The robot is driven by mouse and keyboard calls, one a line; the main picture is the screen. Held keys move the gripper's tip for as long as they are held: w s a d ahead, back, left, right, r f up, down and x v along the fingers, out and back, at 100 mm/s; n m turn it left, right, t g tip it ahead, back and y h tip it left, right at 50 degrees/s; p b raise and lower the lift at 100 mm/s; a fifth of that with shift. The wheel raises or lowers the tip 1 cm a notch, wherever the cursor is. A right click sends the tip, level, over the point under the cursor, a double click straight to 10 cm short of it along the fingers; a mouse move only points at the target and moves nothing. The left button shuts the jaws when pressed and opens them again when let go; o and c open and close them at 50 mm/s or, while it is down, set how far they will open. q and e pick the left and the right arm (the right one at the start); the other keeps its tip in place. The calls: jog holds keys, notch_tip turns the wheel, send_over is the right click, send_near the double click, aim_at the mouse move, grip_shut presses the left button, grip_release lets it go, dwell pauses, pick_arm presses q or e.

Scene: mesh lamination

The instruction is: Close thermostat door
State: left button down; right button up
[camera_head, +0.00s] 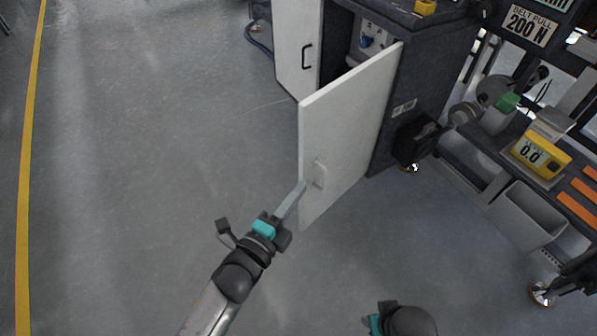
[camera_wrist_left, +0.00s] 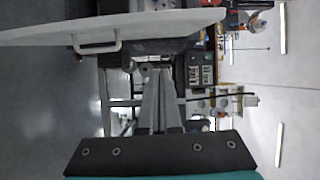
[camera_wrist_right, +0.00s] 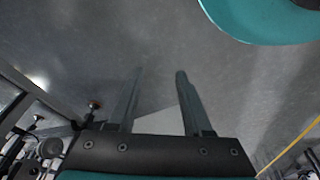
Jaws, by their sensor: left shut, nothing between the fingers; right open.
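A white cabinet door (camera_head: 345,130) stands swung open from the dark cabinet (camera_head: 385,120). Its face with a pale handle (camera_head: 319,174) is towards the head camera. My left gripper (camera_head: 302,187) is shut and empty, its fingertips at the door's free edge, just left of the handle. I cannot tell whether they touch. In the left wrist view the door (camera_wrist_left: 160,27) and handle (camera_wrist_left: 98,43) lie above and left of my shut fingers (camera_wrist_left: 160,72). My right gripper (camera_wrist_right: 158,75) is open and empty over grey floor. A second white door (camera_head: 294,45) with a dark handle also stands open.
A bench on the right holds a yellow meter (camera_head: 541,155) and a grey bin (camera_head: 522,215). A black box (camera_head: 418,138) is on the cabinet's side. The floor (camera_head: 130,150) left of the doors is clear, with a yellow line (camera_head: 28,150) farther left.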

aim_at(307, 151)
pick_arm(q)
jog(key=shift+w+d+r+b, duration=0.1)
jog(key=shift+w+d+b, duration=0.35)
jog(key=shift+w, duration=1.45)
jog(key=shift+w+r+b, duration=0.15)
jog(key=shift+w+b, duration=0.6)
jog(key=shift+w, duration=1.2)
jog(key=shift+w+d+r+b, duration=0.1)
jog(key=shift+w+d+b, duration=0.35)
jog(key=shift+w, duration=1.45)
pick_arm(e)
notch_tip(307, 151, up, 8)
jog(key=w+t, duration=0.1)
jog(key=w, duration=0.1)
jog(key=shift+w+a, duration=0.2)
pick_arm(q)
jog(key=shift+a, duration=0.2)
pick_arm(e)
jog(key=shift+f, duration=0.1)
